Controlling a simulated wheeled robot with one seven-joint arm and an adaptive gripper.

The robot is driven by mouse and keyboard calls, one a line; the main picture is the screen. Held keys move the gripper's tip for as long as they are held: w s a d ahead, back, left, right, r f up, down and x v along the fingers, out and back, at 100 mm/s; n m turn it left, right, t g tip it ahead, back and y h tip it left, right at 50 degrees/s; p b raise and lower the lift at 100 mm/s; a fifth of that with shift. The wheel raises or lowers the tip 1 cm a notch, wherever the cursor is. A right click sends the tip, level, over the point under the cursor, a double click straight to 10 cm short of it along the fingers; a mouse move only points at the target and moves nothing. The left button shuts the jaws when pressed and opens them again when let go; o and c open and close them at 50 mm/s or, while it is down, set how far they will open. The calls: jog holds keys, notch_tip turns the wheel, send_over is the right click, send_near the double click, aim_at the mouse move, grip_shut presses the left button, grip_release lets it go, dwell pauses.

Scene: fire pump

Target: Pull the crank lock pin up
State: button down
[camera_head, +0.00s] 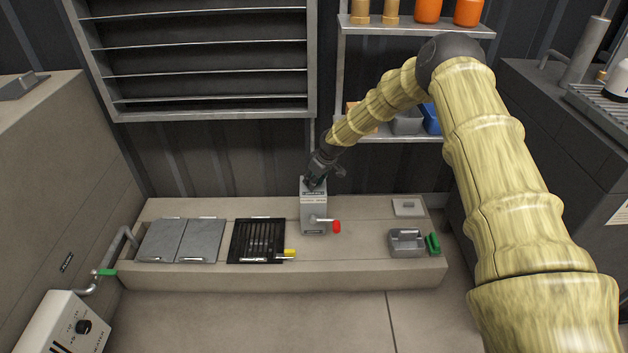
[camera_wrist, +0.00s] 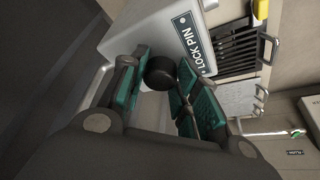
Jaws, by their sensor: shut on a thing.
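The grey crank box (camera_head: 313,214) stands on the low beige bench, with a crank and its red knob (camera_head: 337,226) on the front. In the wrist view the box's top (camera_wrist: 150,35) carries a "LOCK PIN" label (camera_wrist: 194,44). The dark round head of the lock pin (camera_wrist: 160,71) shows beside the label, between the green-padded fingers. My gripper (camera_head: 315,182) is at the top of the box in the head view. In the wrist view my gripper (camera_wrist: 163,88) is shut on the pin. The pin's lower part is hidden, so its height cannot be told.
The bench (camera_head: 380,270) also holds grey lids (camera_head: 180,240), a black grate (camera_head: 257,240) with a yellow handle (camera_head: 290,253), and a grey block (camera_head: 407,243) beside a green handle (camera_head: 433,243). A shelf (camera_head: 400,138) with bins stands behind my arm.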

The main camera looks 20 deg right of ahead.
jog(key=shift+r+p, duration=1.1)
jog(key=shift+r, duration=0.5)
jog(key=shift+f, duration=0.1)
jog(key=c, duration=1.1)
grip_release()
jog(key=v, duration=1.2)
